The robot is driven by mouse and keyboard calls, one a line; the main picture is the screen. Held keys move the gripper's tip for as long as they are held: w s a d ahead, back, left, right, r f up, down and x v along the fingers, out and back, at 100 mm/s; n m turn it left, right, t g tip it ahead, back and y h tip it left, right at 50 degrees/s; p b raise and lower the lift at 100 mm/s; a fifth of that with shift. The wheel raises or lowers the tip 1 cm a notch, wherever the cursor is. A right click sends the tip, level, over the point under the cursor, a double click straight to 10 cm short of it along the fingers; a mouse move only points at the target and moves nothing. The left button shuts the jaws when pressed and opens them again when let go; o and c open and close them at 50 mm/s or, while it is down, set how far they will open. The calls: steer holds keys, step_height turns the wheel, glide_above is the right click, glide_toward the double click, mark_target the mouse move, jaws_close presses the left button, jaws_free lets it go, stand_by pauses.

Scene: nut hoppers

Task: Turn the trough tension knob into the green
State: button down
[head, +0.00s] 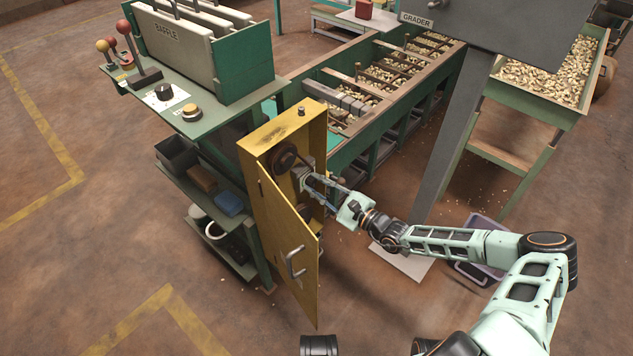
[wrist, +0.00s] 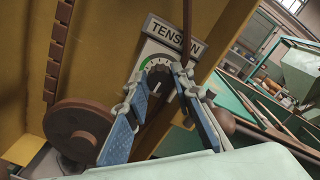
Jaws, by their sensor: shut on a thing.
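The tension knob (wrist: 160,90) is a dark round knob under a plate reading TENSION (wrist: 176,35), inside the open yellow cabinet (head: 290,128). A pale dial (wrist: 155,58) with tick marks shows behind it, with a green band (wrist: 142,66) at its left side. My gripper (wrist: 159,82) is shut on the knob, one finger on each side. In the head view my gripper (head: 308,180) reaches into the cabinet from the right, and the knob is hard to make out there. The fingers cover parts of the knob and dial; the exact pointer reading is unclear.
The cabinet's yellow door (head: 288,245) hangs open at the front left. A brown pulley wheel (wrist: 82,130) sits beside my fingers. A green bench (head: 215,118) with a baffle unit stands left, and the nut trough (head: 345,150) lies behind the cabinet.

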steer(key=c, duration=1.7)
jaws_free()
steer(key=shift+o, duration=0.2)
